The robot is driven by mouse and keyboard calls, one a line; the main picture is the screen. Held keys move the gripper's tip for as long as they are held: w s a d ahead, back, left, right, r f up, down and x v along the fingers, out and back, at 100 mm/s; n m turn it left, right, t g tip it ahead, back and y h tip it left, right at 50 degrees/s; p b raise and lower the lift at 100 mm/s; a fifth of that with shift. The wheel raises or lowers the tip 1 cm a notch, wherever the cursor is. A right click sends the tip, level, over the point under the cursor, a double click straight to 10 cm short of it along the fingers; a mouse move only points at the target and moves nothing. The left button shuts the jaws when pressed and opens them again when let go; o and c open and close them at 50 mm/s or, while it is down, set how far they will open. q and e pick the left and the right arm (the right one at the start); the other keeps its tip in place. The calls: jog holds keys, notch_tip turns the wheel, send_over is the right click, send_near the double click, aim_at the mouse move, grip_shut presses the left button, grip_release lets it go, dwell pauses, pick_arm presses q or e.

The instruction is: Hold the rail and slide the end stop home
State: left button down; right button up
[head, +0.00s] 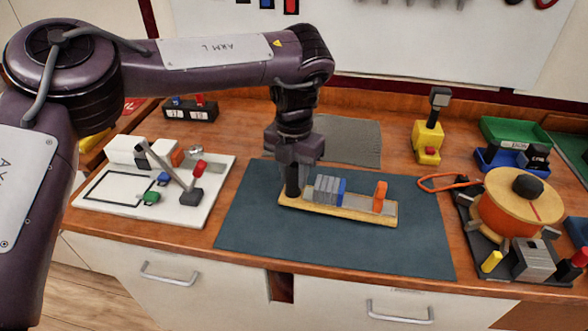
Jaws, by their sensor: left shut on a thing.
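The rail (350,212) is a long yellowish strip lying on the dark mat, running from left to slightly lower right. Several grey breaker modules (324,188) and a blue one (341,191) stand side by side on its left half. The orange end stop (380,197) stands upright near the right end, with a bare gap between it and the blue module. My left gripper (292,191) points down and is shut on the rail's left end, beside the grey modules; its fingertips are partly hidden. My right gripper is not in view.
The dark mat (420,245) is clear around the rail. A white board with a lever and small parts (110,212) lies left. A large spool (515,208) on a dark base stands right. A yellow tool (427,145) and bins (515,132) stand behind.

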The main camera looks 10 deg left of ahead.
aim_at(294, 189)
pick_arm(q)
jog(key=shift+f+b, duration=0.65)
jog(key=shift+f, duration=1.6)
jog(key=shift+p, duration=0.4)
jog(key=shift+f, duration=0.1)
jog(key=shift+f, duration=0.1)
dwell(0.6)
